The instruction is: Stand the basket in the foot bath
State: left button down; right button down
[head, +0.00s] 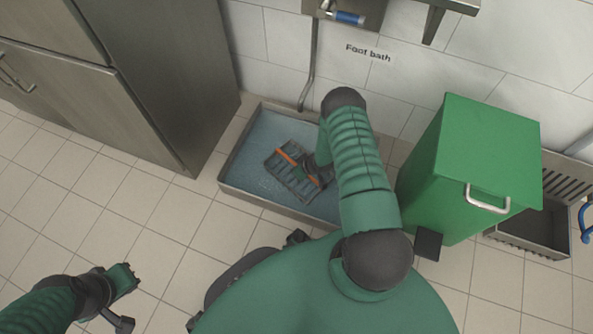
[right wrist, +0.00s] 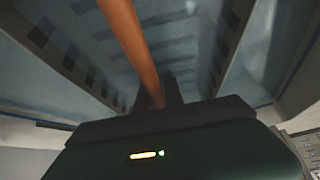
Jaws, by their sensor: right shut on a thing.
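The foot bath (head: 240,155) is a shallow metal tray with blue liquid, on the floor against the wall under the "Foot bath" label. The grey slotted basket (head: 283,178) with an orange handle (head: 288,156) is inside the bath's outline, turned at an angle. Whether it rests on the bottom is hard to tell. My right gripper (head: 314,174) is shut on the handle, which also shows in the right wrist view (right wrist: 130,35) running up from the fingers (right wrist: 158,95). My left gripper (head: 130,281) is low at the left above the tiles, away from everything; its jaw opening is unclear.
A steel cabinet (head: 140,70) stands left of the bath. A green bin (head: 470,160) stands to the right, with a grated metal basin (head: 535,236) beyond it. A pipe (head: 312,65) runs down the wall behind the bath. The tiled floor at the left is clear.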

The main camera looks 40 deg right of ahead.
jog(key=c, duration=1.5)
grip_release()
jog(key=shift+o, duration=0.2)
jog(key=p+v, duration=0.7)
jog(key=v, duration=0.5)
jog(key=shift+w+p, duration=0.15)
jog(key=shift+p, duration=0.15)
jog(key=w+a+r+g+h, duration=0.1)
jog(key=w+a+r, duration=0.2)
jog(key=r, duration=0.7)
jog(key=w+a+r+g+h, duration=0.1)
jog(key=w+a+r, duration=0.1)
jog(key=r, duration=0.8)
jog(key=s+a+r+m+g+y, duration=0.1)
jog(key=s+a+r, duration=1)
jog(key=a+r, duration=0.3)
jog(key=shift+s+a+r, duration=0.2)
jog(key=shift+a+r, duration=0.15)
jog(key=shift+r, duration=0.2)
